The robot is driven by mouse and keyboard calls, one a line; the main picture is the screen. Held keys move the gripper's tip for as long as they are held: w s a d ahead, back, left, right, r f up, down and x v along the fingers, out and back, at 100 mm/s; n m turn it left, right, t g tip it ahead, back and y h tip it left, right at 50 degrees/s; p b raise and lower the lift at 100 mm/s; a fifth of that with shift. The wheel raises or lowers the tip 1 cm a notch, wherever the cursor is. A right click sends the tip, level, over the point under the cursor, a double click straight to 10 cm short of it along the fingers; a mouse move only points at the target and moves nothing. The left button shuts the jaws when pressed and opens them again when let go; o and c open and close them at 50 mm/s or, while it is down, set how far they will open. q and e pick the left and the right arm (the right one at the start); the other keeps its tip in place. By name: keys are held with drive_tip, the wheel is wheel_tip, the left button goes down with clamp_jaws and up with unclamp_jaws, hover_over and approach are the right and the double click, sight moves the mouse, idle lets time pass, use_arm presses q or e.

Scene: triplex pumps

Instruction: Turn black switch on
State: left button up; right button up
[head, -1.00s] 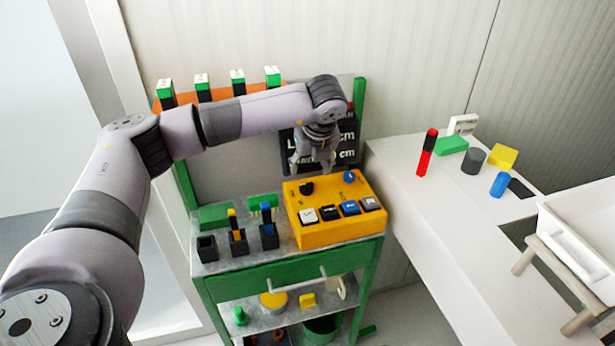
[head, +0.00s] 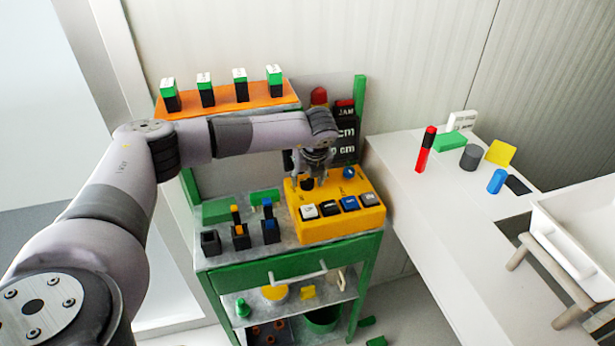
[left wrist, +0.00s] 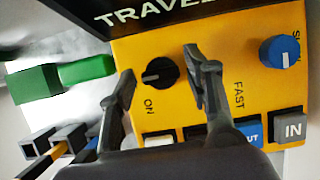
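The black switch (left wrist: 160,72) is a round knob on the yellow control box (head: 340,222). Its white mark points left in the left wrist view, and the word "ON" is printed below it. In the head view the knob (head: 307,185) is partly hidden by my left gripper (head: 310,181). The left gripper's fingers are spread, one on each side of the knob, and it also shows in the left wrist view (left wrist: 160,66). Gaps show between fingers and knob there; whether the tips are level with it I cannot tell. My right gripper is not in view.
A blue knob (left wrist: 280,51) and several push buttons (head: 349,204) share the box. A dark sign (head: 346,135) stands close behind the gripper. Small black holders (head: 240,236) stand left of the box on the green cart (head: 285,277). A white table (head: 440,220) is at right.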

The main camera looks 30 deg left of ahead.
use_arm(q)
drive_tip(key=c, duration=0.9)
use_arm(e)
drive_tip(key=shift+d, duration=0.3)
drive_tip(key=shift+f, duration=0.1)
use_arm(q)
drive_tip(key=shift+w+f+n+b, duration=0.1)
drive_tip(key=shift+f+n+b, duration=0.1)
drive_tip(key=shift+n+b, duration=0.8)
drive_tip(key=n+g+b, duration=0.1)
drive_tip(key=n+b, duration=0.1)
drive_tip(key=shift+y+b, duration=0.4)
drive_tip(key=n+g+b, duration=0.1)
drive_tip(key=n, duration=0.1)
drive_tip(key=n+b, duration=0.1)
drive_tip(key=shift+w+r+n+g, duration=0.15)
drive_tip(key=shift+n+g, duration=0.25)
drive_tip(key=shift+r+n+g+b, duration=0.1)
drive_tip(key=shift+n+g+b, duration=0.55)
drive_tip(key=shift+n, duration=1.35)
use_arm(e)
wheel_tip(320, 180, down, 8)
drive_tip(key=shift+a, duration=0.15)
use_arm(q)
drive_tip(key=shift+w, duration=0.1)
